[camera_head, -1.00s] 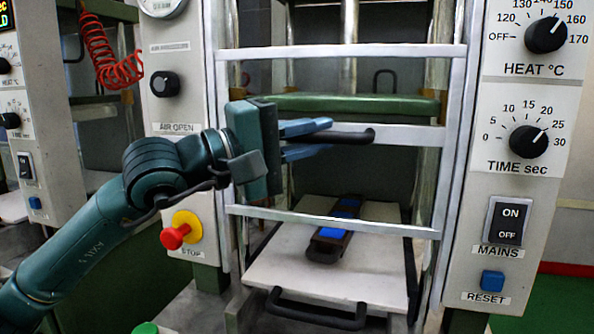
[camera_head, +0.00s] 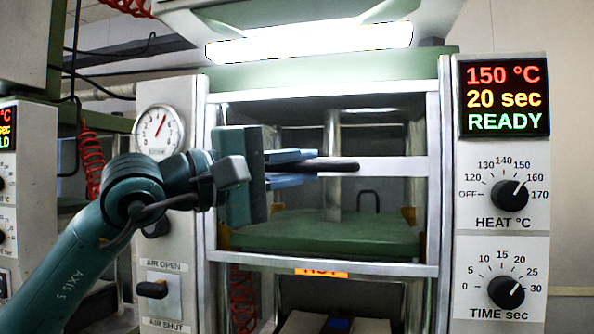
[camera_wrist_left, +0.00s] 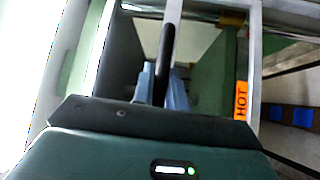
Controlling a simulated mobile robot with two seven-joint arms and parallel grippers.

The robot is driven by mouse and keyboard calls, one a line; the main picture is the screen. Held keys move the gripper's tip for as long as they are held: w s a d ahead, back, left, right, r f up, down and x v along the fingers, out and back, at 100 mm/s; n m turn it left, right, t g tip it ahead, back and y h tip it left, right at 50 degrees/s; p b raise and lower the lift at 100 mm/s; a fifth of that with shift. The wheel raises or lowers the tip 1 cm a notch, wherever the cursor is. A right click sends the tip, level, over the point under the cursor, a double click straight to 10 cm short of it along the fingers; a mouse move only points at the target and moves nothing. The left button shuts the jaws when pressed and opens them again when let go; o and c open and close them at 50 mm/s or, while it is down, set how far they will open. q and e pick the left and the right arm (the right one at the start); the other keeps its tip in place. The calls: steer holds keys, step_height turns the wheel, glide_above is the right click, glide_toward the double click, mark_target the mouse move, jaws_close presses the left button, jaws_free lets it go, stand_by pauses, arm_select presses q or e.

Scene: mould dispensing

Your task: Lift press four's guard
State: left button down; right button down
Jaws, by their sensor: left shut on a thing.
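Press four's guard (camera_head: 310,268) is a pale metal frame with crossbars in front of the press opening. It stands raised, with its lowest bar below the green platen and the space under that bar open. Its black handle (camera_head: 343,167) is on the middle crossbar. My left gripper (camera_head: 300,167), coming from the left, is shut on the handle with its blue fingers. In the left wrist view, the black handle (camera_wrist_left: 167,45) runs between the fingers (camera_wrist_left: 161,85). The gripper hides the handle's left end. My right gripper is not in view.
The display (camera_head: 503,96) reads 150 °C, 20 sec, READY. The green platen (camera_head: 340,237) is behind the guard. A gauge (camera_head: 158,132) and air lever (camera_head: 152,289) are on the left post.

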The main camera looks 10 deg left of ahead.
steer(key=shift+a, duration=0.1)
arm_select(q)
steer(key=c, duration=1.4)
jaws_free()
